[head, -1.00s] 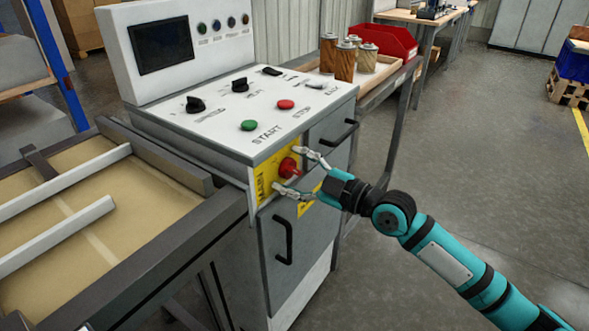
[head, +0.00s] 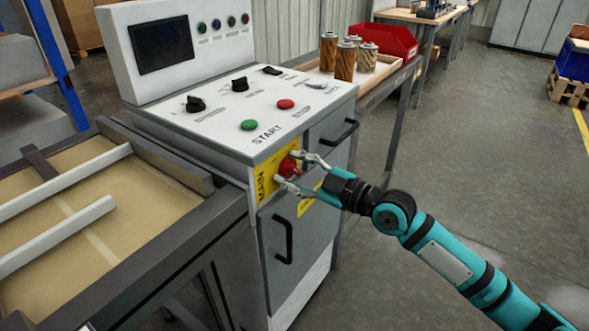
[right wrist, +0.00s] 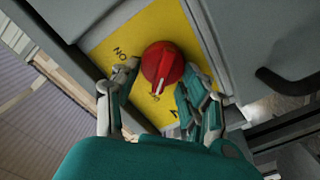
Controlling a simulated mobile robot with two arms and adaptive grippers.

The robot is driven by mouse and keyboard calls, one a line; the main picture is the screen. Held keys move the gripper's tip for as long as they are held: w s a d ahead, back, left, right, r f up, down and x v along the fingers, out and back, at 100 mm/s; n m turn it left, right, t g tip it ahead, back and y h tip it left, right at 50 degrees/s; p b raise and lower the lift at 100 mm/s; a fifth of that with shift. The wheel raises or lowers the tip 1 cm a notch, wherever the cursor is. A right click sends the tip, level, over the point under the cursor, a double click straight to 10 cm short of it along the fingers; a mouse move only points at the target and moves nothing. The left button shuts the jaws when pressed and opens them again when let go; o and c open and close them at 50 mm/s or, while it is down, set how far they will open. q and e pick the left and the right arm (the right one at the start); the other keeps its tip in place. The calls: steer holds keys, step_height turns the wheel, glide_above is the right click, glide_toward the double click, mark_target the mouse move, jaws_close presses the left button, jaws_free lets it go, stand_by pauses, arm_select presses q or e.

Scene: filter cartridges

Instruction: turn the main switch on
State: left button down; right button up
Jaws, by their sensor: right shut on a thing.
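The main switch is a red rotary knob (head: 290,167) on a yellow plate (head: 263,184) marked MAIN, on the front of the white and grey control cabinet. In the right wrist view the red knob (right wrist: 163,64) shows a raised grip bar, with black lettering on the yellow plate (right wrist: 150,25) around it. My right gripper (head: 292,168) reaches it from the right and is shut on the knob, one finger on each side. The fingers partly cover the knob in the head view. My left gripper is not in view.
On the cabinet top are a green START button (head: 249,125), a red STOP button (head: 285,104) and black selector knobs (head: 240,84). A drawer handle (head: 283,240) is below the switch. A conveyor frame (head: 165,248) stands at left.

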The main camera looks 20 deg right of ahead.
steer(key=shift+r+m, duration=0.1)
steer(key=shift+m, duration=0.3)
steer(key=shift+w+m+p, duration=0.1)
steer(key=shift+m+p, duration=0.2)
steer(key=shift+m, duration=0.4)
steer(key=m, duration=0.3)
steer(key=m+p, duration=0.1)
steer(key=m, duration=0.1)
steer(key=shift+w+d+r+m, duration=0.1)
steer(key=shift+w+d+m, duration=0.05)
steer(key=shift+d+m, duration=0.15)
steer(key=m, duration=0.4)
steer(key=shift+w+d+p, duration=0.1)
steer(key=shift+d+p, duration=0.05)
steer(key=shift+p, duration=0.15)
steer(key=m, duration=0.2)
steer(key=shift+w+d+m, duration=0.1)
steer(key=shift+m, duration=1)
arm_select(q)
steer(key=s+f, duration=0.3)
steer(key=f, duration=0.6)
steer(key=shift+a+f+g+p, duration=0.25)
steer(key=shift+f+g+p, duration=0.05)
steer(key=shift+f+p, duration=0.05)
arm_select(e)
steer(key=shift+f+m, duration=0.2)
steer(key=shift+m, duration=0.4)
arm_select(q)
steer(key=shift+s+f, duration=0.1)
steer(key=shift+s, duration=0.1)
